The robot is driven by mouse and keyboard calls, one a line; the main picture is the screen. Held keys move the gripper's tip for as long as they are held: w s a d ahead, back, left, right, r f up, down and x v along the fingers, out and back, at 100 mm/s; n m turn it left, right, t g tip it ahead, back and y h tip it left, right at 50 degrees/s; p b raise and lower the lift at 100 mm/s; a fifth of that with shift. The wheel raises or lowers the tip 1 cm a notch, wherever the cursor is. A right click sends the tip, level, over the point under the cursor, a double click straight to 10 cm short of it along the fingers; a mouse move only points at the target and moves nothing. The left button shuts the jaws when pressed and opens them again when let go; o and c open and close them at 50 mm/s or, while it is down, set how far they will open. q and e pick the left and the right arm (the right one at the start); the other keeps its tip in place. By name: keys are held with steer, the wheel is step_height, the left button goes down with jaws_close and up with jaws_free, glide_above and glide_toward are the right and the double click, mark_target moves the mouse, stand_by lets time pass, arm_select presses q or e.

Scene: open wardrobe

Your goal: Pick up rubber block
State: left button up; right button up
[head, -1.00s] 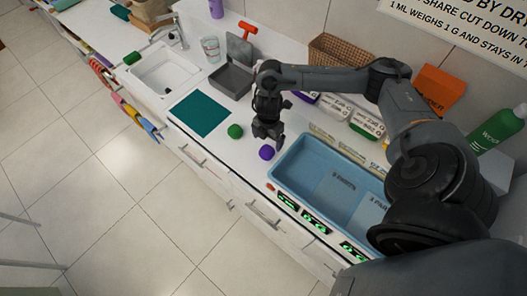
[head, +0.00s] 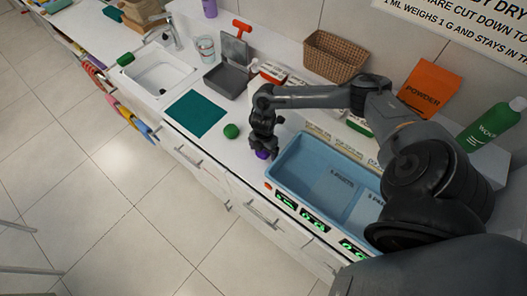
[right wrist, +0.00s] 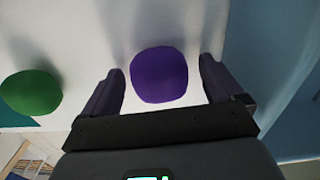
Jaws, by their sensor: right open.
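A rounded purple lump (head: 262,155) lies on the white counter, close to the left end of the blue tray. My right gripper (head: 262,148) is directly above it, pointing down. In the right wrist view the purple lump (right wrist: 159,75) sits between the two open fingers, with a gap on each side. A rounded green lump (head: 231,131) lies to its left, and it also shows in the right wrist view (right wrist: 31,92). I cannot tell from looks which thing is the rubber block. My left gripper is not in view.
The blue tray (head: 284,174) stands right of the gripper. A teal mat (head: 197,113), a grey open box (head: 228,80) and a sink (head: 160,78) are to the left. A wicker basket (head: 334,57) and an orange powder bag (head: 431,87) stand behind my arm.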

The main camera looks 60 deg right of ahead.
steer(key=shift+c, duration=0.2)
steer(key=c, duration=1.1)
steer(key=shift+r, duration=0.1)
